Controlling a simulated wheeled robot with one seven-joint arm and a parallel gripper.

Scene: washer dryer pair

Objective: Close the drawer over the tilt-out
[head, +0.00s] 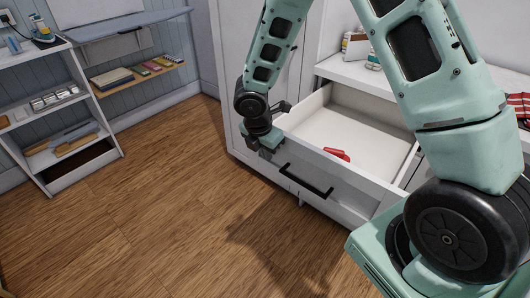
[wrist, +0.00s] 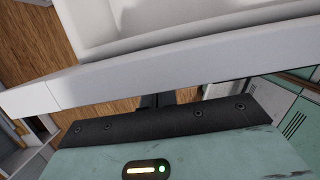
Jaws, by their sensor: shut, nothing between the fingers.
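The white drawer (head: 355,130) is pulled open from the white cabinet, and a small red object (head: 337,154) lies inside it. Its front carries a dark bar handle (head: 305,181). My gripper (head: 267,143) is at the left end of the drawer front, outside the drawer, shut and empty. In the wrist view the drawer's front edge (wrist: 200,62) crosses the picture, and the dark fingers (wrist: 155,100) show just below it, partly hidden. I cannot tell whether they touch the front. The tilt-out below the drawer cannot be made out clearly.
A white counter (head: 345,71) with small bottles lies behind the drawer. My arm covers part of the cabinet's right side. A white shelf unit (head: 108,128) stands at the left, with a wall-mounted board (head: 130,25) beside it. The wooden floor (head: 165,190) in front is clear.

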